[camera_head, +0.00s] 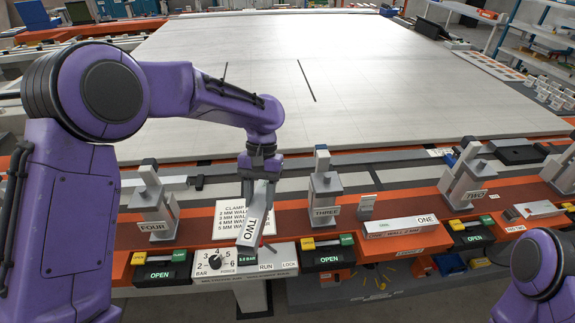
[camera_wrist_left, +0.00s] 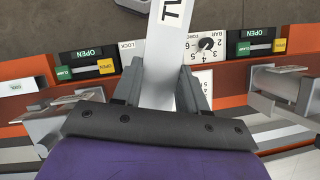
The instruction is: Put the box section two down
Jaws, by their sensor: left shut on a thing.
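My left gripper (camera_head: 262,172) is shut on box section two (camera_head: 255,222), a pale grey bar marked TWO. The bar hangs tilted from the fingers, with its lower end in front of the control panel (camera_head: 205,279); I cannot tell whether they touch. In the left wrist view the bar (camera_wrist_left: 160,62) runs up from between the two fingers (camera_wrist_left: 158,95) and out of the top edge. A clamp labelled TWO (camera_head: 470,185) stands at the right on the orange rail. Part of my right arm shows at the lower right; its gripper is out of view.
Clamps THREE (camera_head: 322,190) and FOUR (camera_head: 153,208) stand on the orange rail (camera_head: 285,228). A box section marked ONE (camera_head: 405,233) lies right of THREE. A clamp-settings card (camera_head: 231,216) stands behind the bar. The large pale panel (camera_head: 320,75) beyond is mostly bare.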

